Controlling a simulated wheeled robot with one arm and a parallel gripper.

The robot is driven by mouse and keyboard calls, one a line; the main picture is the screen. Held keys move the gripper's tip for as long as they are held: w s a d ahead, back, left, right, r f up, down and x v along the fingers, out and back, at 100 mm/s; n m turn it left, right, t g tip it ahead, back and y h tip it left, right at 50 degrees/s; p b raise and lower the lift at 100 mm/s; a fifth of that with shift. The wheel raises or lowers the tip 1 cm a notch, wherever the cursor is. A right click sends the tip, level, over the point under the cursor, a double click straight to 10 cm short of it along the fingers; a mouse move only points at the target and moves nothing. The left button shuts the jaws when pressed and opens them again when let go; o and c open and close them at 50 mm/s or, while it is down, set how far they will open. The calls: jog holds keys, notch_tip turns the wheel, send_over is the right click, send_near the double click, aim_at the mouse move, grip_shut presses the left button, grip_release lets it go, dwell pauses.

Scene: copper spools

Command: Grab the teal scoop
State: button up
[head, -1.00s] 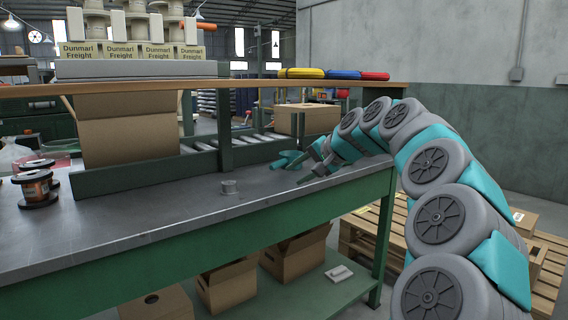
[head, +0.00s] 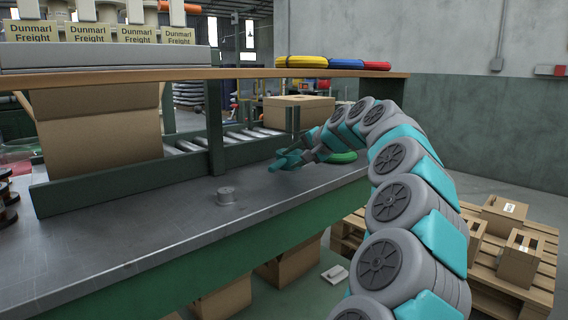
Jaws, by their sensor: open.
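I cannot make out a teal scoop for certain in the head view. My gripper (head: 284,161) is at the end of my grey and teal arm, above the far right part of the grey workbench (head: 160,228). Its teal fingers are open and point left, with nothing clearly between them. Teal parts of my own arm make it hard to tell a teal thing apart there. My arm hides part of the bench's right end.
A small grey metal piece (head: 226,196) lies on the bench. A green ring (head: 343,157) lies behind my wrist. A shelf (head: 250,73) runs above. Copper spools (head: 8,205) stand at left.

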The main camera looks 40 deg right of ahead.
aim_at(283, 161)
jog(key=x, duration=0.4)
jog(key=shift+w, duration=0.45)
grip_shut()
